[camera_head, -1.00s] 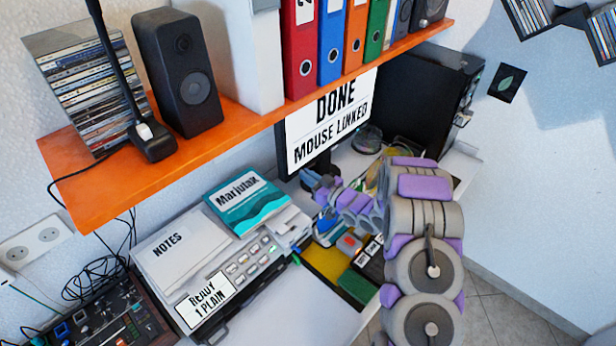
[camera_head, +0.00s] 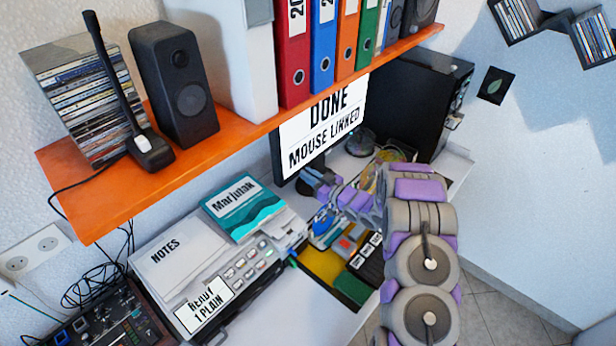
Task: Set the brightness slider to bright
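A small white piece (camera_head: 143,144) sits on the base of a slim black upright stand (camera_head: 117,92) on the orange shelf at left. It may be the brightness slider; its setting cannot be read. My arm comes up from the lower right, and its gripper (camera_head: 316,183) is far from that stand, below the shelf near the monitor's lower edge. The gripper is small and dark here, and its fingers cannot be made out. The monitor (camera_head: 322,125) reads "DONE MOUSE LINKED".
The orange shelf (camera_head: 200,160) also carries a CD stack (camera_head: 78,95), a black speaker (camera_head: 180,90) and several binders (camera_head: 292,55). Below are a printer (camera_head: 235,280) reading "READY 1 PLAIN", a mixer (camera_head: 110,318) and a black computer case (camera_head: 405,100). Clear desk lies in front of the printer.

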